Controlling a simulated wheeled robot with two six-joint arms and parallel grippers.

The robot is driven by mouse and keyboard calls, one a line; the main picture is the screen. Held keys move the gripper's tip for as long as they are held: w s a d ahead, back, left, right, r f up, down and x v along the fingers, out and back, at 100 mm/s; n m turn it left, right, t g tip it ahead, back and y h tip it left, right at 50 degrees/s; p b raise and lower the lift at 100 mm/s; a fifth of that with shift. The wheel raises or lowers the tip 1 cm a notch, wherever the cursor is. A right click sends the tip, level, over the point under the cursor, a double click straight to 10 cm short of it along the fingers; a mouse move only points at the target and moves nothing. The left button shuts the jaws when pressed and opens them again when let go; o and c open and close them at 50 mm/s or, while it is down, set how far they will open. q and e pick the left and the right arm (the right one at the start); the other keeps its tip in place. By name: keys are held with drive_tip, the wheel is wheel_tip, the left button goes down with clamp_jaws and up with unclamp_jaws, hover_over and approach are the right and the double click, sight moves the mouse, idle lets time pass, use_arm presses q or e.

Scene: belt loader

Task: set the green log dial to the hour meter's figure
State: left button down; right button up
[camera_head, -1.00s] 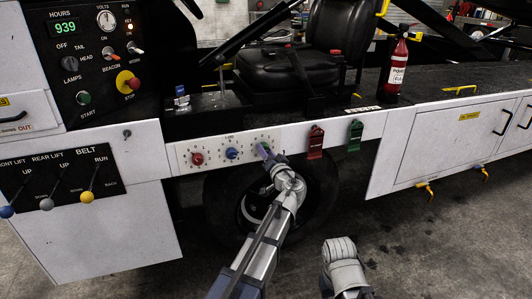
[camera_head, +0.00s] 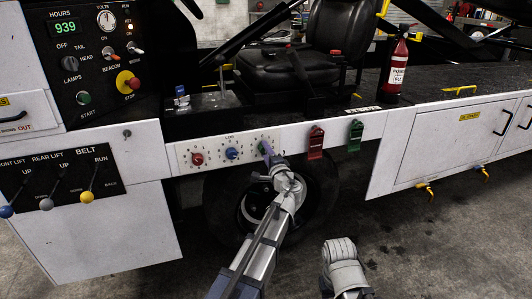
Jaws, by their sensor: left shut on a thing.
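The hour meter (camera_head: 65,28) at the upper left reads 939 in green digits. The log panel (camera_head: 212,156) is a pale plate low on the loader's side with three dials in a row. The red dial (camera_head: 197,159) is at left and the blue dial (camera_head: 232,154) is in the middle. The green dial at right is mostly hidden by my left gripper (camera_head: 265,149), which is shut on it. Where the green dial points cannot be read. My right arm shows at the bottom; its gripper's fingers cannot be made out.
A red tag (camera_head: 316,143) and a green tag (camera_head: 355,136) hang right of the panel. A wheel (camera_head: 318,190) is below it. Belt levers (camera_head: 87,196) stand at left. A seat (camera_head: 290,65) and a fire extinguisher (camera_head: 396,69) are above.

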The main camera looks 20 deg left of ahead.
use_arm(q)
drive_tip(key=shift+s+m+p, duration=0.1)
drive_tip(key=shift+m+p, duration=0.45)
drive_tip(key=shift+m, duration=14.55)
drive_tip(key=shift+c, duration=2.1)
unclamp_jaws()
drive_tip(key=v, duration=0.7)
drive_tip(key=shift+s+r, duration=0.2)
drive_tip(key=shift+s, duration=0.1)
